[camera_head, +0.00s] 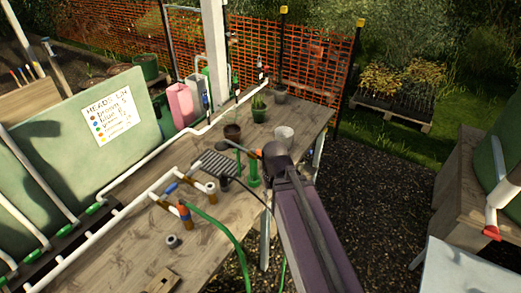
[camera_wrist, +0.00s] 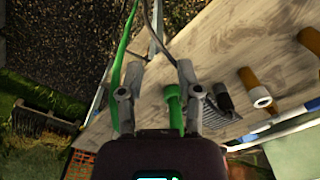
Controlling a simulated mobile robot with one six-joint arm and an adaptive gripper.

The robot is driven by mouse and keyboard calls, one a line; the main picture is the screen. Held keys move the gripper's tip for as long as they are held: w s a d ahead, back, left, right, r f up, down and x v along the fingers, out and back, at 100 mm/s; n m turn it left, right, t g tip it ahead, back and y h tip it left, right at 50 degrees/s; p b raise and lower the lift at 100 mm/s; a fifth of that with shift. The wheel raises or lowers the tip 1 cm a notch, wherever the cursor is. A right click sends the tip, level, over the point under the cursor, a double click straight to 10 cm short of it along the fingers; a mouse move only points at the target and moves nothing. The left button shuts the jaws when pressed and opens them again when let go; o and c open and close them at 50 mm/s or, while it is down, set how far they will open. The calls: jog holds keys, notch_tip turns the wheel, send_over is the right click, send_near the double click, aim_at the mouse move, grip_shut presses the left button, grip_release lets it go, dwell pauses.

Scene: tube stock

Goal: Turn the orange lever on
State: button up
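An orange piece (camera_head: 257,153) shows beside the dark end of my arm, above the table; it is too small to tell whether it is the lever. A green upright fitting (camera_wrist: 173,98) shows between the fingers, close to the right one, and also in the head view (camera_head: 253,170). No orange lever is clearly seen in the wrist view. My arm hides part of the table's right edge.
White pipes (camera_head: 140,200) run along the wooden table (camera_head: 215,265). A green hose (camera_head: 228,238) arcs over its front, and also passes the left finger in the wrist view (camera_wrist: 121,55). Plant pots (camera_head: 259,112) and a pale cup (camera_head: 284,137) stand further back. Gravel lies right.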

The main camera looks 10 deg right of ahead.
jog(key=o, duration=0.4)
jog(key=shift+w+r+m+p, duration=0.3)
jog(key=shift+w+r+p, duration=0.6)
jog(key=shift+r, duration=0.1)
jog(key=shift+c, duration=0.2)
notch_tip(320, 180, up, 16)
jog(key=f+m+p, duration=0.1)
jog(key=m+p, duration=0.7)
jog(key=p, duration=0.7)
send_over(261, 150)
jog(key=shift+s+r, duration=0.25)
jog(key=shift+f, duration=0.15)
notch_tip(261, 150, down, 14)
jog(key=b, duration=1.3)
jog(key=shift+r, duration=0.25)
jog(key=c, duration=1.2)
